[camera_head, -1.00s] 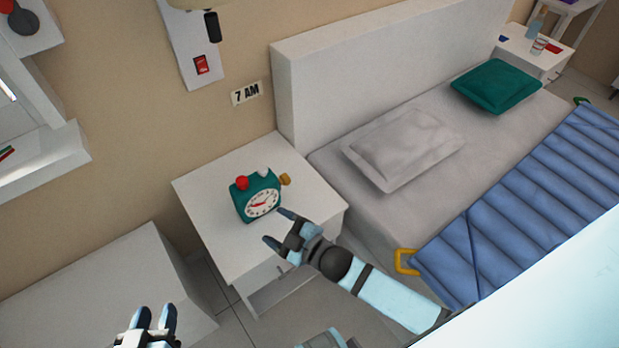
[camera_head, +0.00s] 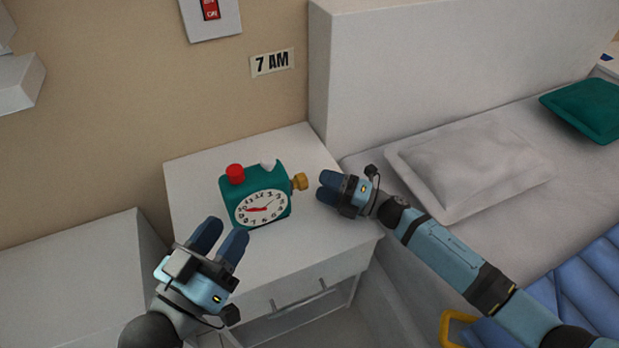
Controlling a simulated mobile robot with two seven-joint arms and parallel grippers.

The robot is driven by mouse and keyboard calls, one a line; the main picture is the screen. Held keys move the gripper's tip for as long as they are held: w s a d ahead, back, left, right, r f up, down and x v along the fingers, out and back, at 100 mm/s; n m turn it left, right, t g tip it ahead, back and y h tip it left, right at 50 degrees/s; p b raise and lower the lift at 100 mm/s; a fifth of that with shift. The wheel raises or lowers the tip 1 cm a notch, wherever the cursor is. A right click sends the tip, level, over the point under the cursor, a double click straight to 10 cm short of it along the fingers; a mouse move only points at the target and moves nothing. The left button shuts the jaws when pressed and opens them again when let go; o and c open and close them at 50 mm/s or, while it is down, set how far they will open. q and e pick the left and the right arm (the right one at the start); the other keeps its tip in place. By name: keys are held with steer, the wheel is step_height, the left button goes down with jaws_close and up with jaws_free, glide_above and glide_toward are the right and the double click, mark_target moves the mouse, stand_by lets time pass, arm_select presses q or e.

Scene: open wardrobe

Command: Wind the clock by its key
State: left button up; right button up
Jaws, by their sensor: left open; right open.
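The green alarm clock (camera_head: 254,193) stands on the white bedside table (camera_head: 330,238). Its white face with red hands points toward the front, and a red button (camera_head: 235,173) is on its top left. The brass key (camera_head: 300,181) sticks out from the clock's right side. My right gripper (camera_head: 322,188) is open and empty, just right of the key, with its fingers pointing left toward it; a small gap seems to lie between. My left gripper (camera_head: 221,236) is open and empty in front of the clock at its lower left, fingers pointing up toward it.
The bed with a grey pillow (camera_head: 468,166) and headboard (camera_head: 420,65) is on the right. A "7 AM" sign (camera_head: 272,62) is on the wall behind. A low white cabinet (camera_head: 80,260) stands to the left. The tabletop around the clock is mostly bare.

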mark_target(298, 176)
steer(key=b+x, duration=0.1)
steer(key=x, duration=0.6)
steer(key=shift+a, duration=0.15)
arm_select(q)
step_height(298, 176, down, 2)
steer(key=shift+f+g, duration=0.2)
steer(key=shift+g, duration=0.3)
